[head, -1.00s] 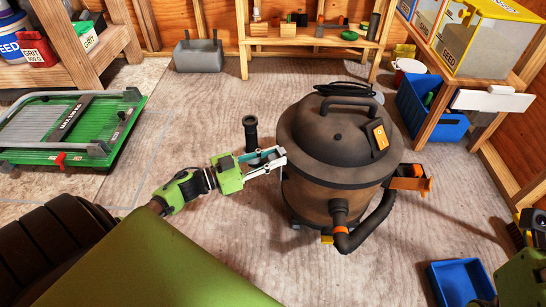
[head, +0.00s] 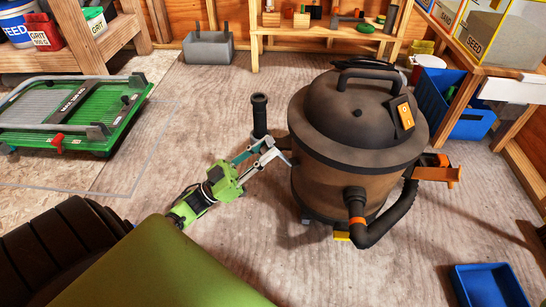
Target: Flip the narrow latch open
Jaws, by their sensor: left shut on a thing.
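The shop vacuum, a brown drum (head: 335,180) with a dark lid (head: 350,115), stands on the floor right of centre. My left gripper (head: 280,152) is at the drum's upper left side, just below the lid rim, with its fingers pointing right. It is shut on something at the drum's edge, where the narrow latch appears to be. The fingers and the drum's curve mostly hide that latch, so I cannot tell how far it is turned. A black upright tube with a flared top (head: 259,115) shows right behind the fingers. My right gripper is not in view.
An orange bracket (head: 437,174) sticks out from the drum's right side, and a black hose (head: 393,222) curves at its front. A blue bin (head: 490,285) lies at the lower right. A green platform (head: 75,113) is at left.

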